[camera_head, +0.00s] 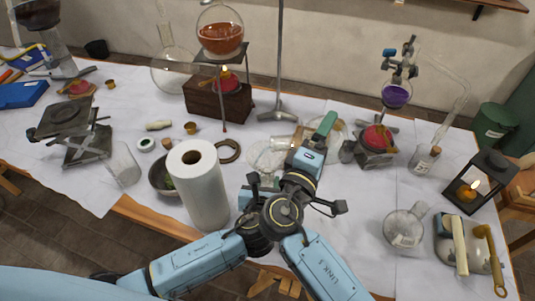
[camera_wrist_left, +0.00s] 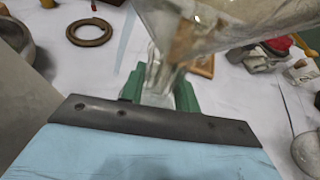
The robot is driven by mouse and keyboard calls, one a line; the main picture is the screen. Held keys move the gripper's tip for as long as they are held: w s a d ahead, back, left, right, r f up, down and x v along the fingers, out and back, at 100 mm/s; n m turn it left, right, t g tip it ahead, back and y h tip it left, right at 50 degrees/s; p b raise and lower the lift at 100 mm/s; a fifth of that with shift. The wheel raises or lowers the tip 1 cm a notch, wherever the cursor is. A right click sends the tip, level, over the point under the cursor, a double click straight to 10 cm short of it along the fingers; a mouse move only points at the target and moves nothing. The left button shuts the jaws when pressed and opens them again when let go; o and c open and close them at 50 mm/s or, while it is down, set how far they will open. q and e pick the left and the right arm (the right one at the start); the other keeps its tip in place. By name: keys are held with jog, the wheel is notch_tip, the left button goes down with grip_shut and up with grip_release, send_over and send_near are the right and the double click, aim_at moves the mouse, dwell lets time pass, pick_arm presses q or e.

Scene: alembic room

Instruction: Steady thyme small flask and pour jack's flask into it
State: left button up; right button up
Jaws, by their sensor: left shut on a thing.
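My left gripper (camera_head: 324,125) reaches over the middle of the table. In the left wrist view its green fingers (camera_wrist_left: 160,86) are shut on the narrow neck of a clear glass flask (camera_wrist_left: 215,22), whose body widens toward the top of that view. No label shows on the held flask. Another clear round flask (camera_head: 403,228) with a pale label lies at the right front. I cannot read which is thyme's or jack's.
A paper towel roll (camera_head: 203,195) stands left of my arm, with a bowl (camera_head: 160,178) and a ring (camera_head: 229,151) nearby. A red burner (camera_head: 377,138) stands at right. A lantern (camera_head: 478,180) with a flame stands at the right edge.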

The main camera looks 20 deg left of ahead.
jog(key=shift+a+r+n, duration=0.15)
jog(key=shift+r+n, duration=0.25)
jog(key=shift+n, duration=0.1)
dwell(0.4)
jog(key=shift+a+r+n+t, duration=0.25)
jog(key=shift+r+n+t, duration=0.15)
jog(key=shift+n, duration=0.1)
dwell(0.4)
